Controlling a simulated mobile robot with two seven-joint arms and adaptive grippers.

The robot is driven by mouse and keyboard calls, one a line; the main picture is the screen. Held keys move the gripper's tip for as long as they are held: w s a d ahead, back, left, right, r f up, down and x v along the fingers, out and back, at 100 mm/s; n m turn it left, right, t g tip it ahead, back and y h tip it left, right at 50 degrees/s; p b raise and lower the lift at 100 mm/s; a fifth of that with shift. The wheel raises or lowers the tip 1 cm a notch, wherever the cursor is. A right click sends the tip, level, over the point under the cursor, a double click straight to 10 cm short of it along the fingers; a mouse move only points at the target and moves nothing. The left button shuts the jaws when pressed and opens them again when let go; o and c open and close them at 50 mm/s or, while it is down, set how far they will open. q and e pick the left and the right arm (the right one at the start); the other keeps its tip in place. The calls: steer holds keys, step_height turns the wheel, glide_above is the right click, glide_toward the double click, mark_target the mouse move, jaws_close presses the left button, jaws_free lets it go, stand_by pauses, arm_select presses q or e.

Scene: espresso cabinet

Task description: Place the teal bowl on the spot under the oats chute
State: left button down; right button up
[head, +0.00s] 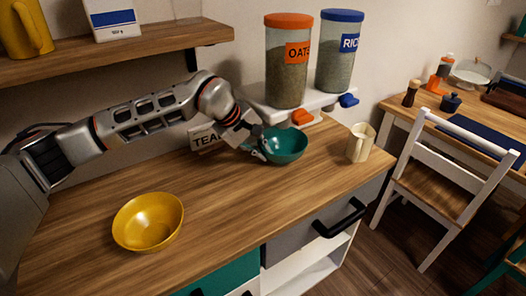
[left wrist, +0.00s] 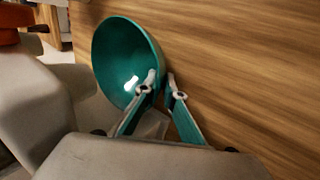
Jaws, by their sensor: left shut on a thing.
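The teal bowl (head: 285,147) is near the back of the wooden counter, close below the orange lever (head: 302,118) of the oats dispenser (head: 288,65). My left gripper (head: 262,150) is shut on the bowl's left rim. In the left wrist view, the two fingertips (left wrist: 160,88) pinch the wall of the bowl (left wrist: 112,65). The bowl looks upright in the head view; I cannot tell whether it touches the counter. The spot under the chute is not clearly visible. My right gripper is not in view.
A yellow bowl (head: 148,221) sits at the front left of the counter (head: 225,213). A cream mug (head: 360,142) stands right of the teal bowl. A TEA container (head: 205,137) is behind my gripper. The rice dispenser (head: 340,55) stands beside the oats. The counter's middle is clear.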

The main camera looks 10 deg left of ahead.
arm_select(q)
steer(key=c, duration=2.2)
jaws_free()
steer(key=shift+o, duration=0.2)
steer(key=v, duration=0.4)
steer(key=shift+s+a+r, duration=0.1)
steer(key=shift+r, duration=0.25)
steer(key=s+a, duration=0.8)
steer(key=s, duration=0.1)
steer(key=shift+a+r, duration=0.1)
steer(key=shift+a, duration=0.15)
steer(key=shift+w, duration=0.1)
